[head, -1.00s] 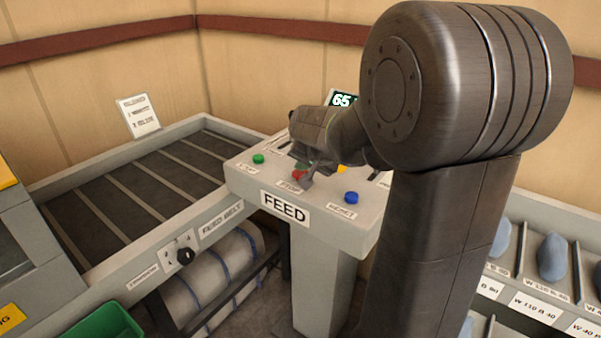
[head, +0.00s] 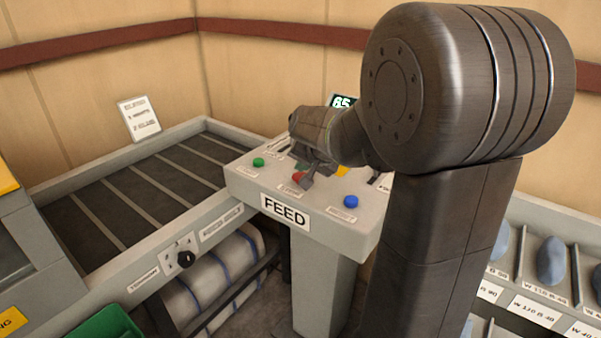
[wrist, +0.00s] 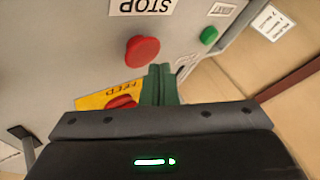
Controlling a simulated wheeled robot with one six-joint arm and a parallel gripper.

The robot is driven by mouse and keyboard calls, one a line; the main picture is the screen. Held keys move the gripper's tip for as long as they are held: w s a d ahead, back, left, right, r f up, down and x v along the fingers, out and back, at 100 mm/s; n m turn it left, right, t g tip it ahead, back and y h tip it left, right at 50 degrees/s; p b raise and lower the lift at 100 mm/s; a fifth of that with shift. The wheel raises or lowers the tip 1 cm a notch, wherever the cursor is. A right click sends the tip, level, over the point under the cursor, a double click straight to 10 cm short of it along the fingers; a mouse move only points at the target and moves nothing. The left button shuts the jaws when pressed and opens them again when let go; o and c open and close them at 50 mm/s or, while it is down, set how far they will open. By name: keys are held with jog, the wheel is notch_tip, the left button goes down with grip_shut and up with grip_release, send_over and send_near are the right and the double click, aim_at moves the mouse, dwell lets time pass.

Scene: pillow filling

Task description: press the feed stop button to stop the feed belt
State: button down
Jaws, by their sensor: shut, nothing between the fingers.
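The red feed stop button (wrist: 142,50) is a round knob on the grey feed panel (head: 240,184), beside a label reading STOP (wrist: 143,6). In the head view the red button (head: 298,178) shows partly behind my gripper. My gripper is shut and empty; its green fingers (wrist: 160,72) point at the panel just beside the red button. In the wrist view they do not cover it, and I cannot tell the gap in height. The feed belt (head: 110,205), dark with light slats, lies left of the panel.
A green button (head: 258,162) and a blue button (head: 351,201) flank the red one. A yellow plate (wrist: 95,100) with another red button lies close to my fingers. A display (head: 343,101) stands behind. Bins with bluish pillows (head: 551,260) are at right.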

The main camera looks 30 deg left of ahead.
jog(key=shift+r, duration=0.25)
notch_tip(320, 180, up, 5)
jog(key=p, duration=0.4)
jog(key=shift+d, duration=0.1)
dwell(0.9)
